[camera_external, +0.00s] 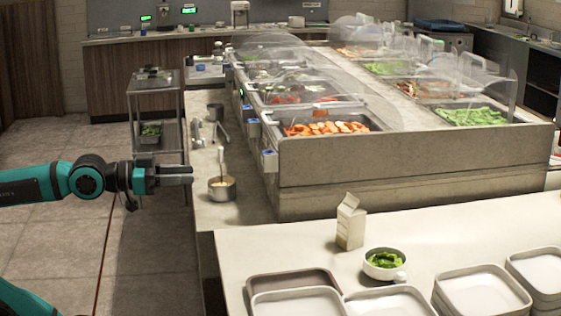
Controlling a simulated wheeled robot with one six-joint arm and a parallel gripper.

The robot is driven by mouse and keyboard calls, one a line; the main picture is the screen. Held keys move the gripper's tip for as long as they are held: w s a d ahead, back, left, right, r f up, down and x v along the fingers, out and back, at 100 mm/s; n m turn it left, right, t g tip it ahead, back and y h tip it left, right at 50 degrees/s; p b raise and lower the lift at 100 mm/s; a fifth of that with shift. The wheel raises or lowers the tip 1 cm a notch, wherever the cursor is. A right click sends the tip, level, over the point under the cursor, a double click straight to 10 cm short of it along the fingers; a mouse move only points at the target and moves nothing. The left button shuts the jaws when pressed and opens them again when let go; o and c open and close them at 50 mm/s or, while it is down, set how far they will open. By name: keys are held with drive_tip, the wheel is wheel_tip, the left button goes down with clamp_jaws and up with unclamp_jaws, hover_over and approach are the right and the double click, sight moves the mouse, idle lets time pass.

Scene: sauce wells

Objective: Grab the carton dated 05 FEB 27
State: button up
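A cream-coloured carton (350,222) with a gabled top stands upright on the light counter at the front, right of the picture's middle. No date can be read on it at this size. My gripper (190,174) is at the left, level and pointing right, above the edge of the side counter. It is well apart from the carton, to its left and farther back. Its fingers look close together, but I cannot tell whether they are open or shut.
A metal pot (222,189) with a utensil stands just right of my gripper. A white bowl of greens (384,264) stands beside the carton. Stacked plates (482,290) and trays (297,303) line the front. The sauce-well unit (400,172) rises behind the carton.

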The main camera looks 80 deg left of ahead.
drive_tip(key=o, duration=0.9)
drive_tip(key=shift+c, duration=0.2)
drive_tip(key=w+a+r+g, duration=0.1)
drive_tip(key=w+r+g, duration=0.2)
drive_tip(key=w, duration=0.7)
drive_tip(key=n+g+y, duration=0.1)
drive_tip(key=n+g, duration=0.2)
drive_tip(key=g, duration=0.7)
hover_over(352, 197)
drive_tip(key=s+d, duration=0.2)
drive_tip(key=s, duration=0.3)
wheel_tip(352, 197, down, 5)
drive_tip(key=x, duration=1.1)
drive_tip(key=shift+w+a+f, duration=0.15)
drive_tip(key=shift+w+a, duration=0.05)
drive_tip(key=shift+a, duration=0.05)
drive_tip(key=shift+s+x, duration=0.15)
drive_tip(key=shift+x, duration=1.15)
drive_tip(key=shift+s+x, duration=0.15)
drive_tip(key=shift+x, duration=1.15)
